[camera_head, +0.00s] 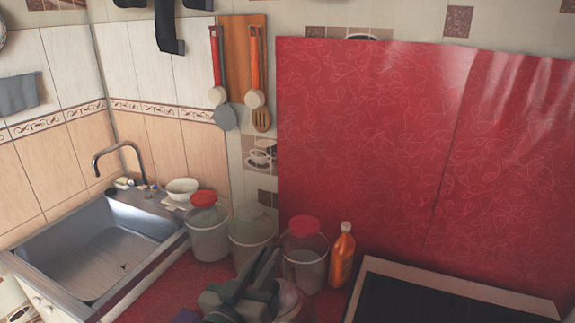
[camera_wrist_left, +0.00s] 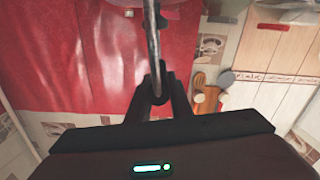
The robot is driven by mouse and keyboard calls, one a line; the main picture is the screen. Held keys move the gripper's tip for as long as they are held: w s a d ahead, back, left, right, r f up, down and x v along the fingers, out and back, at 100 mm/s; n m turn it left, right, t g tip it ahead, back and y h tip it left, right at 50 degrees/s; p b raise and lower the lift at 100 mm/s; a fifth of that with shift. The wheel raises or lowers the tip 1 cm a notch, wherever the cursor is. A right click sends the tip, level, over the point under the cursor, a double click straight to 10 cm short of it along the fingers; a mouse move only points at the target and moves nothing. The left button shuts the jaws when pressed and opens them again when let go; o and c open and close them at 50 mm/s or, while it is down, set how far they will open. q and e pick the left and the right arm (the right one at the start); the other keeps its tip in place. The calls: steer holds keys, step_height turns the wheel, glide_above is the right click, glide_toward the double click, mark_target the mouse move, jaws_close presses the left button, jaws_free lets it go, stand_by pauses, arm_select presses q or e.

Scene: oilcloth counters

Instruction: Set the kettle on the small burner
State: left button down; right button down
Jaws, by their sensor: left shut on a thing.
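My left gripper (camera_head: 266,262) is low in the middle of the head view, over the red counter. In the left wrist view its dark fingers (camera_wrist_left: 157,88) are shut on a thin grey bar, which looks like the kettle's handle (camera_wrist_left: 153,45). A rounded pinkish shape beside the gripper in the head view looks like the kettle (camera_head: 290,300); most of it is hidden by the gripper or cut off by the frame. The stove (camera_head: 400,300) shows at the lower right as a dark top with a pale rim. I cannot make out the small burner. My right gripper is not in view.
Three lidded containers, left (camera_head: 208,236), middle (camera_head: 250,238) and right (camera_head: 305,262), stand behind the gripper. An orange bottle (camera_head: 342,255) stands between them and the stove. A sink (camera_head: 95,250) and a white bowl (camera_head: 182,190) are at the left. Red oilcloth (camera_head: 375,150) covers the back wall.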

arm_select(q)
steer(key=s+a+f+n+y, duration=0.1)
steer(key=a+f+n+y, duration=0.1)
steer(key=a, duration=0.5)
steer(key=s+a+f+n+t+y, duration=0.1)
steer(key=a+f+n+y, duration=0.1)
steer(key=a, duration=0.6)
steer(key=shift+s+f+y+b, duration=0.4)
steer(key=shift+f+y, duration=0.3)
steer(key=shift+y, duration=0.4)
steer(key=shift+d, duration=0.1)
